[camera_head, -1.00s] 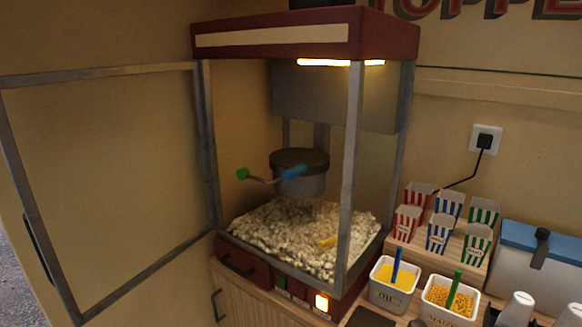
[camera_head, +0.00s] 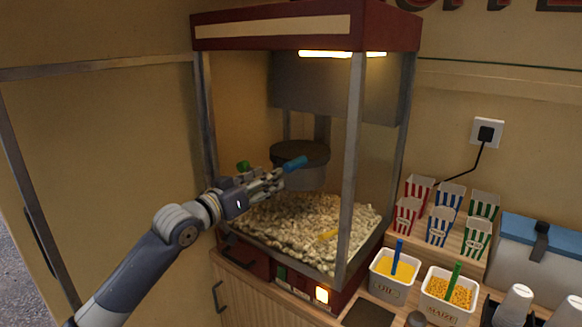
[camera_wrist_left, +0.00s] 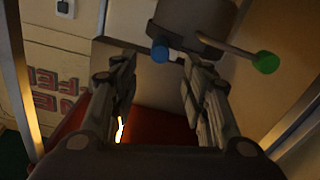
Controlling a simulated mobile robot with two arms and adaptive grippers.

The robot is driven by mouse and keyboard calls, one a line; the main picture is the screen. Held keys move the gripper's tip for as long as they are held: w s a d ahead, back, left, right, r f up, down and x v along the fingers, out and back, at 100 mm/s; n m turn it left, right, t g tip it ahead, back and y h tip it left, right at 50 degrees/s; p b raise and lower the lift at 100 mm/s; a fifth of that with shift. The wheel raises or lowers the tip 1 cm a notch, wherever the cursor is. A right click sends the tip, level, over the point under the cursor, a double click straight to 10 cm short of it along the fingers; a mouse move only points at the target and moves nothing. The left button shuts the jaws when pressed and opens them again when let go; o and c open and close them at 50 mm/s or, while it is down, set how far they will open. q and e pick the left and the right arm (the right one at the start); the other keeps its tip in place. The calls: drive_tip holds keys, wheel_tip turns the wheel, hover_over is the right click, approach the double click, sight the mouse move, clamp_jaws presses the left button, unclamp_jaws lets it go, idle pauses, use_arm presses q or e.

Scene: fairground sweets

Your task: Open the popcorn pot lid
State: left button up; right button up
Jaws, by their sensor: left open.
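The dark grey popcorn pot (camera_head: 314,178) hangs inside the machine with its dark lid (camera_head: 300,150) lying on top. A blue handle (camera_head: 295,163) and a green handle (camera_head: 243,165) stick out in front of it. My left gripper (camera_head: 277,178) is inside the open front, just below and left of the blue handle, open and empty. In the left wrist view the pot (camera_wrist_left: 205,18) is at the top. The blue handle end (camera_wrist_left: 160,51) shows between the open fingers (camera_wrist_left: 158,68), and the green handle (camera_wrist_left: 266,62) is to the right. My right gripper is not in view.
The glass door frame (camera_head: 100,67) stands swung open at left. Popcorn (camera_head: 290,222) fills the machine's floor below my arm, and a grey post (camera_head: 352,165) stands right of the pot. Striped cups (camera_head: 439,225) and oil (camera_head: 395,275) and maize tubs (camera_head: 447,292) are at right.

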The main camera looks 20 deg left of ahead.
sight(287, 168)
use_arm(q)
drive_tip(key=p+x, duration=0.3)
drive_tip(key=x, duration=0.5)
drive_tip(key=shift+w+d, duration=0.15)
drive_tip(key=shift+w, duration=0.2)
drive_tip(key=shift+p+x, duration=0.3)
drive_tip(key=shift+x, duration=0.7)
drive_tip(key=shift+f, duration=0.1)
drive_tip(key=c, duration=0.9)
clamp_jaws()
